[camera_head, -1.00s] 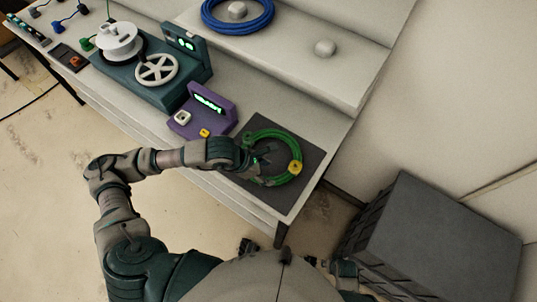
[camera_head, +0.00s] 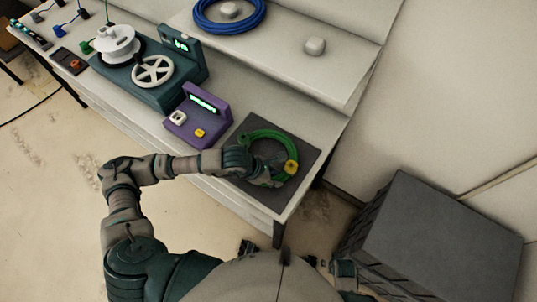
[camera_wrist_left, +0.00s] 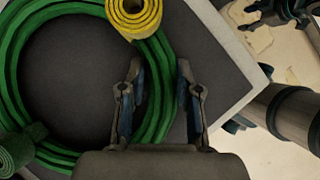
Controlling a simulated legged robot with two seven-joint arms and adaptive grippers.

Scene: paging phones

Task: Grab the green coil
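The green coil (camera_head: 257,135) is a ring of cable with a yellow tag (camera_head: 291,168). It lies on a dark mat (camera_head: 306,157) at the near right end of the workbench. My left gripper (camera_head: 271,170) is at the coil's near right part. In the left wrist view, the left gripper (camera_wrist_left: 158,80) is open, with one finger on each side of the green coil's strands (camera_wrist_left: 154,118). I cannot tell whether the fingers touch them. The yellow tag (camera_wrist_left: 134,14) shows just ahead of the fingers. My right gripper cannot be made out clearly.
A purple device (camera_head: 200,116) stands left of the mat, and a teal machine with a white wheel (camera_head: 153,71) beyond it. A blue coil (camera_head: 231,29) lies on the raised shelf. A dark grey crate (camera_head: 437,235) stands on the floor at right.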

